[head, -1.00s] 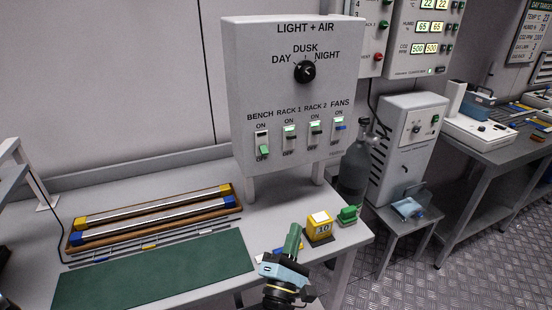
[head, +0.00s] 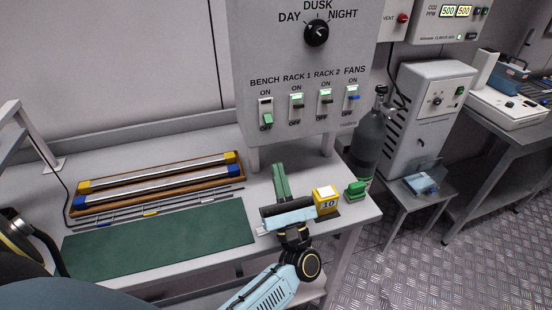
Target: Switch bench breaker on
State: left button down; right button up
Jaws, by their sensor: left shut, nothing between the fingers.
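The grey LIGHT + AIR panel (head: 262,50) stands at the back of the bench. Its bench breaker (head: 268,118) is at the left of the breaker row, with its green lever down at the OFF end. My left gripper (head: 279,170) is shut and empty, its green fingers pointing up toward the panel. It is over the bench, below the breaker row and apart from the bench lever. My right gripper is not in view.
Beside the bench breaker are the rack 1 (head: 297,107), rack 2 (head: 325,102) and fans (head: 352,98) breakers. The dial (head: 317,33) is above. A yellow block (head: 326,200) and green object (head: 357,189) lie right of my gripper. The green mat (head: 150,240) is clear.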

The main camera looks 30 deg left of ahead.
aim_at(268, 119)
pick_arm(q)
jog(key=p+x, duration=0.2)
jog(key=x, duration=0.6)
jog(key=shift+w+a+r, duration=0.2)
jog(key=shift+a+r, duration=0.05)
jog(key=shift+s+d+r+h+p, duration=0.15)
jog(key=shift+h+p, duration=0.25)
jog(key=shift+p, duration=0.45)
